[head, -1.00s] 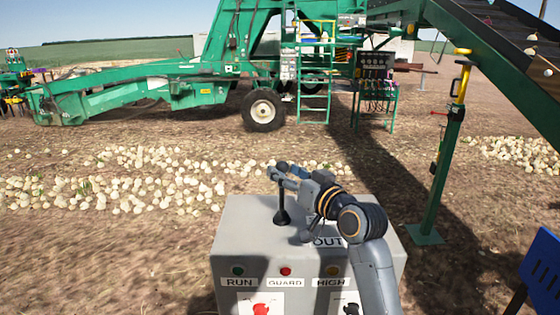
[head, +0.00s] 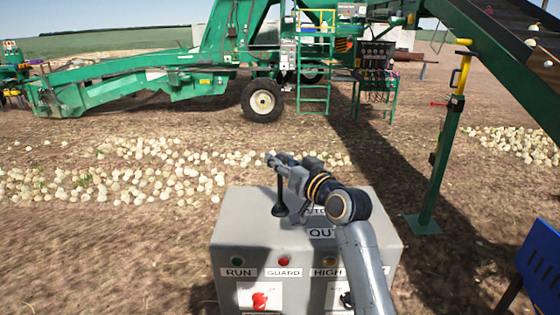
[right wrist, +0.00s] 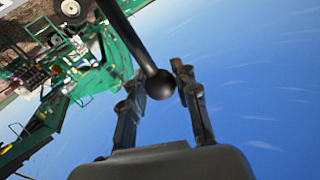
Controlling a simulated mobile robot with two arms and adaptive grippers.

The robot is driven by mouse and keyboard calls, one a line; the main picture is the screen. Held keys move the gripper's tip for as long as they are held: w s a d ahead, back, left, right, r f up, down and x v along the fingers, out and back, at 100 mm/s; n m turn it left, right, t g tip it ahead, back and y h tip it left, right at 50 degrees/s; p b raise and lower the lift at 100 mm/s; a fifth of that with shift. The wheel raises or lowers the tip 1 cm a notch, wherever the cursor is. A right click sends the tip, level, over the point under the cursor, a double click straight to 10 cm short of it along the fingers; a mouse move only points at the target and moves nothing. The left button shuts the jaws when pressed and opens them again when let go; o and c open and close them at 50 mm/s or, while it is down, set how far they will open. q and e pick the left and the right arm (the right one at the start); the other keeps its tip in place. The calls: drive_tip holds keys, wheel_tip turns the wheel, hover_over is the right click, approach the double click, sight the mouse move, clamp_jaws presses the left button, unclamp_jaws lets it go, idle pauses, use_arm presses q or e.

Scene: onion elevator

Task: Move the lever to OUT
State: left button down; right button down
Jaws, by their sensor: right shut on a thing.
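The lever (head: 280,192) is a thin black stick on a round black base, standing about upright on top of a grey control box (head: 236,218). Its round black knob (right wrist: 159,84) shows in the right wrist view. My right gripper (head: 272,160) is at the lever's top, shut on the knob, with a finger on each side. The OUT label (head: 321,233) is on the box top to the right of the lever. Another label behind it is partly hidden by my right arm. My left gripper is not in view.
The box front has RUN, GUARD and HIGH labels with small lamps, a red knob (head: 260,300) and a black knob. A green machine (head: 150,88) and rows of onions lie beyond. A green post (head: 440,165) and a blue panel (head: 543,262) are at the right.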

drive_tip(key=shift+s+f+b, duration=0.1)
drive_tip(key=shift+f+b, duration=0.15)
drive_tip(key=shift+b, duration=0.2)
drive_tip(key=s+f+n+t+y+b, duration=0.1)
drive_tip(key=s+n+t+y+b, duration=0.1)
drive_tip(key=s+b, duration=0.4)
drive_tip(key=shift+f+b, duration=0.2)
drive_tip(key=shift+b, duration=0.85)
drive_tip(key=shift+a, duration=0.1)
drive_tip(key=c, duration=1.2)
unclamp_jaws()
drive_tip(key=shift+s, duration=0.1)
drive_tip(key=shift+o, duration=1)
drive_tip(key=shift+s+r, duration=0.1)
drive_tip(key=shift+r, duration=0.05)
